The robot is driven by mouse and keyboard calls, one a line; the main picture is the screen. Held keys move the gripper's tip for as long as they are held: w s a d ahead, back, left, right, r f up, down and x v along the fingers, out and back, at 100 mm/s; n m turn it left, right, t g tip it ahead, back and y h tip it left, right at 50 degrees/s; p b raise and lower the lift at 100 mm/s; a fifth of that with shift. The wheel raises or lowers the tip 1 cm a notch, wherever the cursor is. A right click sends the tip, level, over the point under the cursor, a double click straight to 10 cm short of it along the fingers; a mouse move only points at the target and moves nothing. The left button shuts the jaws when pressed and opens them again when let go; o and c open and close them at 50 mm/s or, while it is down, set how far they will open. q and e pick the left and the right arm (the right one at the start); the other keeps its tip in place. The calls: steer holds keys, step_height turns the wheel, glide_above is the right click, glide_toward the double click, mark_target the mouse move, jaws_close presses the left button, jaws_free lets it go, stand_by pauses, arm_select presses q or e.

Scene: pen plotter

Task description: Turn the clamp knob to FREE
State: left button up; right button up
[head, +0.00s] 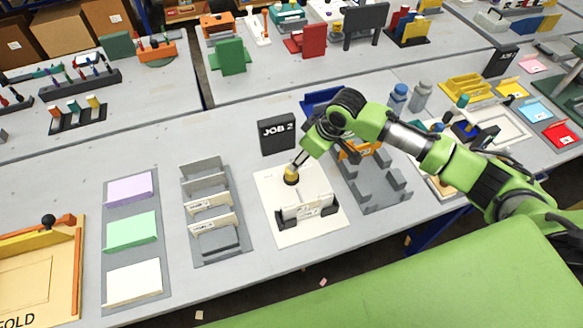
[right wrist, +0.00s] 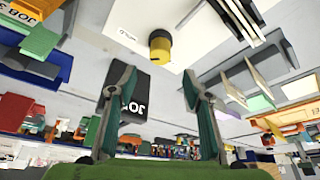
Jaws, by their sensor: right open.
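The clamp knob (head: 291,178) is small, round, yellow and black, and stands near the back left of a white board (head: 273,196) in the head view. In the right wrist view the knob (right wrist: 160,44) shows with its yellow side and dark top, beside small printed lettering that I cannot read. My right gripper (head: 297,166) comes down from above right, close to the knob. In the right wrist view my right gripper (right wrist: 158,92) has its fingers apart, with nothing between them; the knob appears beyond the fingertips. My left gripper is not in view.
A black JOB 2 sign (head: 277,133) stands behind the board. A holder with cards (head: 307,210) sits at the board's front. A slotted grey rack (head: 213,243) stands left, and a grey tray (head: 374,195) right, under my arm. Bare table lies between the rack and board.

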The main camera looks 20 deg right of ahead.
mark_target(291, 173)
steer(key=p+x, duration=0.1)
steer(key=x, duration=0.9)
steer(key=c, duration=1.1)
